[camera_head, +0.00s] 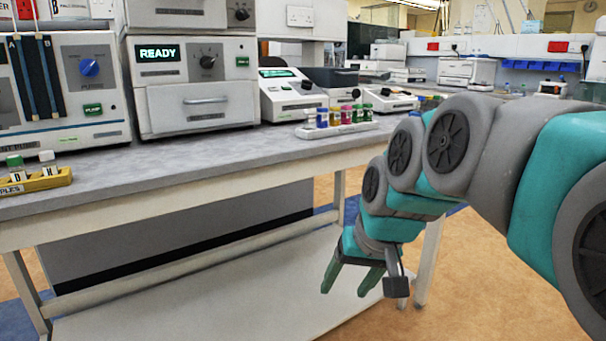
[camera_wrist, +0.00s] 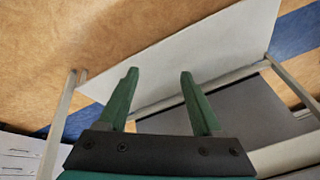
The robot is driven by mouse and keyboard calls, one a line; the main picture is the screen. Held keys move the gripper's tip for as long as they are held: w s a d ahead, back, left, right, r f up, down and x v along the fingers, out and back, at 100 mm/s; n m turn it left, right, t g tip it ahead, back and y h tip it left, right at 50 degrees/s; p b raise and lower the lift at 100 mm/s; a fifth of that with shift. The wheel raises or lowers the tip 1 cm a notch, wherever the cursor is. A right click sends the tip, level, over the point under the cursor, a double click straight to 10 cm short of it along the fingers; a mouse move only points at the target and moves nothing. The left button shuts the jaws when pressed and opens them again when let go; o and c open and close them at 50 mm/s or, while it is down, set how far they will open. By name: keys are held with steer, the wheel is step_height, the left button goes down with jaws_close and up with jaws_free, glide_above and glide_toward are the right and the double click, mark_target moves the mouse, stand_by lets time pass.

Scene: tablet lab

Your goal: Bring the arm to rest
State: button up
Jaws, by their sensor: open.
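My gripper (camera_head: 350,278) hangs from my teal and grey arm in front of the lab bench, below the level of its top. Its two green fingers are apart with nothing between them. In the wrist view my gripper (camera_wrist: 158,95) also shows open and empty, with the bench's white lower shelf (camera_wrist: 230,45) and the tan floor (camera_wrist: 120,35) beyond the fingers. The arm reaches in from the right side of the head view, bent downward at the wrist. The gripper touches nothing that I can see.
The bench top (camera_head: 230,158) holds a READY machine (camera_head: 200,100), a machine with a blue knob (camera_head: 85,95), a yellow sample rack (camera_head: 40,182) and a white rack of coloured vials (camera_head: 335,130). Bench legs stand near my gripper. Open floor (camera_head: 490,270) lies below my arm.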

steer(key=s+d+f+g+h, duration=0.1)
steer(key=s+d+f+g, duration=0.1)
steer(key=s+d+f, duration=0.2)
steer(key=s+d+f+g+h, duration=0.1)
steer(key=s+d+f+g, duration=0.2)
steer(key=s+f, duration=0.8)
steer(key=s, duration=0.8)
steer(key=shift+s+d+f+g+h, duration=0.25)
steer(key=shift+s+d+g+h, duration=0.05)
steer(key=shift+d, duration=0.05)
steer(key=shift+c, duration=0.3)
